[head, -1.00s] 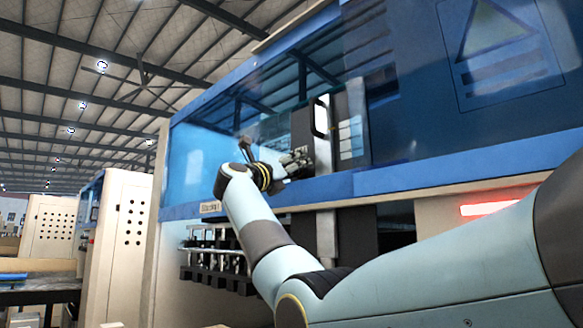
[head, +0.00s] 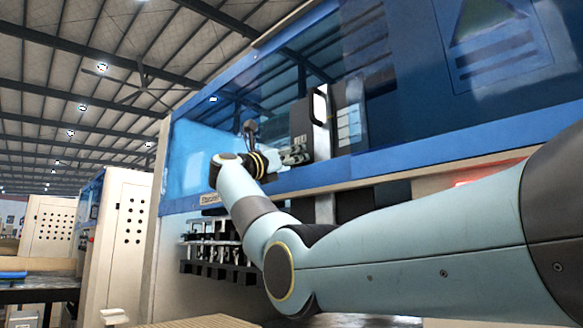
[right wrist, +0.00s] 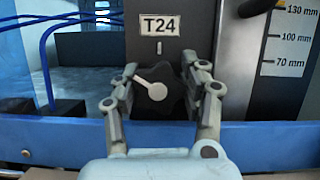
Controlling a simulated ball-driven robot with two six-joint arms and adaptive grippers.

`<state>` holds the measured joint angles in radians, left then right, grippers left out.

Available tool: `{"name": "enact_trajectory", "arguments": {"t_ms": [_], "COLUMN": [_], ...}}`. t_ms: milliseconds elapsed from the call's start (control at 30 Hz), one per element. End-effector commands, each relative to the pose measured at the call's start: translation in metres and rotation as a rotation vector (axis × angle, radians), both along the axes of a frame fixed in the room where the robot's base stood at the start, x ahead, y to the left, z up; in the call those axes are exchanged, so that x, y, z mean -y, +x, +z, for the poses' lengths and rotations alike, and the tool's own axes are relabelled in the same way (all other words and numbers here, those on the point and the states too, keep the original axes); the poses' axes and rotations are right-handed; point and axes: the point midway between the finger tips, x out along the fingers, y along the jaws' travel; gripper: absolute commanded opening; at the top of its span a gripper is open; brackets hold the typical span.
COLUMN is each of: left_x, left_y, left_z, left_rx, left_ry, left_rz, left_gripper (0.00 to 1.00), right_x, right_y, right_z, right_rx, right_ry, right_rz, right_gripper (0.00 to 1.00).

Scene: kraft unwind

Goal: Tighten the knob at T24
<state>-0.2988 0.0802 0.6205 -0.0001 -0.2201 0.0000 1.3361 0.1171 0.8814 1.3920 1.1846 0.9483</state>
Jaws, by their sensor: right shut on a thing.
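The dark lobed knob (right wrist: 176,103) sits under the T24 label (right wrist: 159,25) in the right wrist view. A pale pointer with a round end (right wrist: 157,90) lies across its front, angled up to the left. My right gripper (right wrist: 166,84) has one finger on each side of the knob and is shut on it. In the head view my right gripper (head: 297,153) is at the dark block (head: 302,122) on the machine front, and the knob itself is too small to make out there. My left gripper is not in view.
A scale strip (right wrist: 289,38) marked in mm stands right of the knob. Blue hoses (right wrist: 45,45) run at the left. A blue rail (right wrist: 262,140) passes below.

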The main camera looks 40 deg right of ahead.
Motion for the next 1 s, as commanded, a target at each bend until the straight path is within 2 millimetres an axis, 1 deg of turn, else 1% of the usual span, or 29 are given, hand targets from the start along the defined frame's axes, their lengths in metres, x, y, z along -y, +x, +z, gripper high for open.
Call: {"name": "enact_trajectory", "arguments": {"t_ms": [100,200,500,533,700,900,1000], "left_x": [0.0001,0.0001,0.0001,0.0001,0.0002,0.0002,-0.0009], "left_y": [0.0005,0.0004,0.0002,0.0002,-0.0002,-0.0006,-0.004], "left_z": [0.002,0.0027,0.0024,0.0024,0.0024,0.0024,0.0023], "left_rx": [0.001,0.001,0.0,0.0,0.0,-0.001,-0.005], "left_ry": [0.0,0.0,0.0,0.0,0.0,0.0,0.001], "left_rz": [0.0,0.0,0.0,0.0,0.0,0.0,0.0], "left_gripper": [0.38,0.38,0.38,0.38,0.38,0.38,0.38], "right_x": [-0.001,-0.0011,-0.0012,-0.0012,-0.001,-0.0007,-0.0022], "right_y": [0.0012,0.0007,0.0008,0.0008,0.0005,0.0003,0.0003], "right_z": [-0.0008,-0.0012,-0.0021,-0.0021,-0.0016,-0.001,-0.0015], "right_rx": [0.08,0.118,0.126,0.126,0.126,0.126,0.126], "right_ry": [0.011,0.013,0.014,0.014,0.013,0.013,0.013], "right_rz": [0.001,0.001,0.003,0.003,0.002,0.002,0.002], "right_gripper": [0.11,0.11,0.11,0.46,0.68,0.69,0.69]}}
